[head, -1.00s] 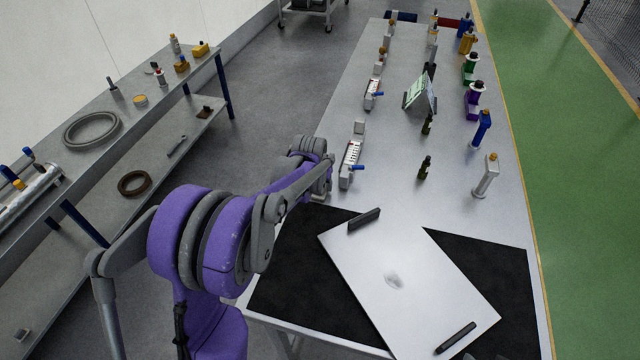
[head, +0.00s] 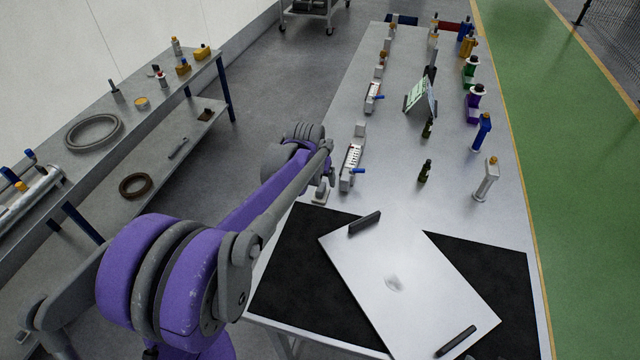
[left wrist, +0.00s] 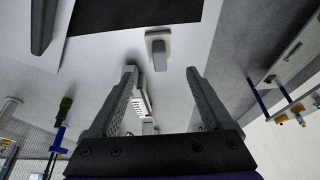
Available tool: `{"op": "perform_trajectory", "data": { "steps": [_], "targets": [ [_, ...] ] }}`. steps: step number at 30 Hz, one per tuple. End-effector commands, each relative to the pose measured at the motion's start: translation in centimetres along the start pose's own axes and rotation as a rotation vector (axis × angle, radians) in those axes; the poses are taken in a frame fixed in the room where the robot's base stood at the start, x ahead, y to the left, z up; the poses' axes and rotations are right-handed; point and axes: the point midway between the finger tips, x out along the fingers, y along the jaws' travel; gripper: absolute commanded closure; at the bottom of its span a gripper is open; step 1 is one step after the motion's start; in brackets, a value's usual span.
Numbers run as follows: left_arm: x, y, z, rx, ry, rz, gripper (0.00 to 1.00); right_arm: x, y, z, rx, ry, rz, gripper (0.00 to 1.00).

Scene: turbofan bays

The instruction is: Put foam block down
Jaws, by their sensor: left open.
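A small grey block on a pale base (left wrist: 158,46), which looks like the foam block, stands on the table beside the black mat in the left wrist view. In the head view it shows at the table's left edge (head: 320,194), just below the end of my left arm. My left gripper (left wrist: 164,72) is open and empty. Its two fingers point toward the block, which is beyond the fingertips and apart from them. My right gripper is not in view.
The black mat (head: 300,262) carries a tilted silver panel (head: 400,275) with two dark handles. A white rack with a blue lever (head: 351,165) stands close behind the block. Dark bottles (head: 425,171) and a grey stand (head: 487,178) are farther right; bare table lies between.

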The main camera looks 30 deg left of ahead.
Motion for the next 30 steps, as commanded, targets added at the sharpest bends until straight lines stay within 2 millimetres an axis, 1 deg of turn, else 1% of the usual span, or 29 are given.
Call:
{"op": "perform_trajectory", "data": {
  "steps": [1, 3, 6, 10, 11, 14, 17, 18, 20, 21, 23, 24, 27, 30],
  "targets": [
    [-1.2, 0.0, 0.0, 0.000, 0.000, 0.000, 0.16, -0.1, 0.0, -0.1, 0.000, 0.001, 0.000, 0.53],
    [-2.4, 0.0, 0.0, -0.001, 0.000, 0.000, 0.16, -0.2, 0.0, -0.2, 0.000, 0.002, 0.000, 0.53],
    [-3.7, 0.0, 0.0, -0.001, 0.000, 0.000, 0.16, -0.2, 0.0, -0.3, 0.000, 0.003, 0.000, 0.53],
    [-4.8, 0.1, 0.1, 0.001, 0.001, 0.001, 0.16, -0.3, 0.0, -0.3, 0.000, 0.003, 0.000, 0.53],
    [-5.0, 0.2, 0.3, 0.003, 0.001, 0.002, 0.16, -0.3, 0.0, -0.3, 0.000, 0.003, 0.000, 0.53],
    [-6.2, 1.3, 2.0, 0.020, 0.008, 0.008, 0.16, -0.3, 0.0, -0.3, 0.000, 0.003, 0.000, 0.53],
    [-7.9, 3.2, 5.5, 0.053, 0.021, 0.022, 0.16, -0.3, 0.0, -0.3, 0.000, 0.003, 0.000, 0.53],
    [-8.6, 4.0, 7.3, 0.069, 0.027, 0.028, 0.16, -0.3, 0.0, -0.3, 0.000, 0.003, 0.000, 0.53],
    [-9.6, 5.1, 10.3, 0.094, 0.038, 0.039, 0.16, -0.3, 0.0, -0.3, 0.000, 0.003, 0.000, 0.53],
    [-10.0, 5.8, 12.3, 0.110, 0.046, 0.047, 0.16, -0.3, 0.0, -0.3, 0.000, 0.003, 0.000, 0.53],
    [-10.5, 6.6, 15.2, 0.133, 0.056, 0.058, 0.16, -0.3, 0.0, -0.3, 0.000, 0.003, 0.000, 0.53],
    [-10.6, 7.0, 17.1, 0.147, 0.063, 0.065, 0.16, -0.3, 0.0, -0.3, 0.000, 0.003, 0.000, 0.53],
    [-10.6, 7.6, 21.1, 0.178, 0.079, 0.081, 0.16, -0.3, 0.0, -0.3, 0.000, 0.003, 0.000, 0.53],
    [-10.4, 7.9, 23.9, 0.200, 0.089, 0.092, 0.16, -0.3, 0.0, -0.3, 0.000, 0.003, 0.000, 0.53]
  ]
}}
